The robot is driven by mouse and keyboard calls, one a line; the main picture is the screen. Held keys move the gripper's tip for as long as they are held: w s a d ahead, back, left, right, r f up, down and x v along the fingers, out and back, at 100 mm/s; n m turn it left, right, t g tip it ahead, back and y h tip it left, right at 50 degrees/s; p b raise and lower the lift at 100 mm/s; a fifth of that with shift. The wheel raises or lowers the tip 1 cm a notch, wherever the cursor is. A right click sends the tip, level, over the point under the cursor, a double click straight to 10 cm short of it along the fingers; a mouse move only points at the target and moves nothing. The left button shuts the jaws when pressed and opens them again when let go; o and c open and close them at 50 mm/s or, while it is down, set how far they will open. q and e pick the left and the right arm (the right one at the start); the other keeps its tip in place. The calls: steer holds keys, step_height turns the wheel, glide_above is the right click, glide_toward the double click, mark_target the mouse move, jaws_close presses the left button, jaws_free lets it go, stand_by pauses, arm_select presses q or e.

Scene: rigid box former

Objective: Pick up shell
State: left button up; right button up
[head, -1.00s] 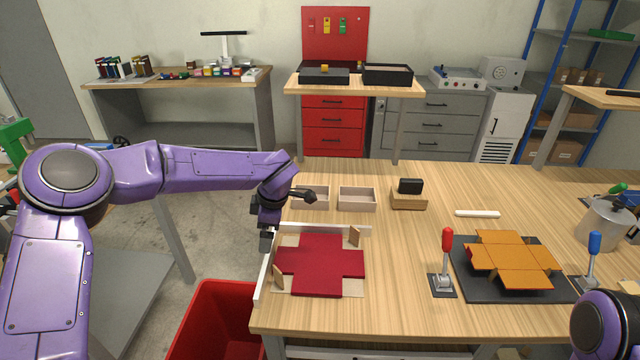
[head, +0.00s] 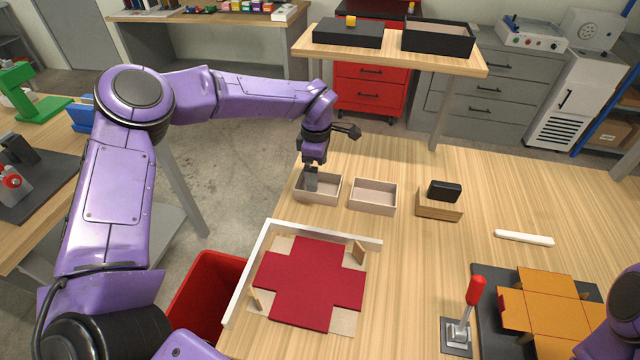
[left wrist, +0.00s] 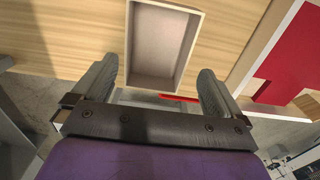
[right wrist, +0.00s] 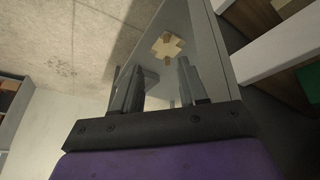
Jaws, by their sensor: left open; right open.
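Two shallow pinkish-beige open trays, which look like shells, stand on the wooden table: a left tray (head: 330,197) and a right tray (head: 373,196). My left gripper (head: 311,186) points down at the left end of the left tray, partly covering it. In the left wrist view, its open fingers (left wrist: 158,92) are apart with nothing held, and a tray (left wrist: 160,45) lies ahead of them. I cannot tell whether they touch it. My right gripper (right wrist: 155,90) is open and empty in its wrist view, away from the trays.
A red cross-shaped sheet (head: 310,282) lies in a white-edged corner fixture (head: 245,272) in front of the trays. A wooden block with a black piece (head: 443,192) stands to their right. A red-handled lever (head: 472,295) and orange blank (head: 550,310) are at right.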

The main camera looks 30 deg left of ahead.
mark_target(319, 187)
arm_select(q)
steer(key=f+p, duration=0.1)
steer(key=f, duration=0.1)
steer(key=f+p, duration=0.1)
steer(key=f, duration=0.2)
steer(key=shift+w+a+f, duration=0.15)
steer(key=shift+w+f, duration=0.05)
steer(key=shift+f, duration=0.3)
steer(key=c, duration=0.7)
steer(key=shift+r, duration=0.1)
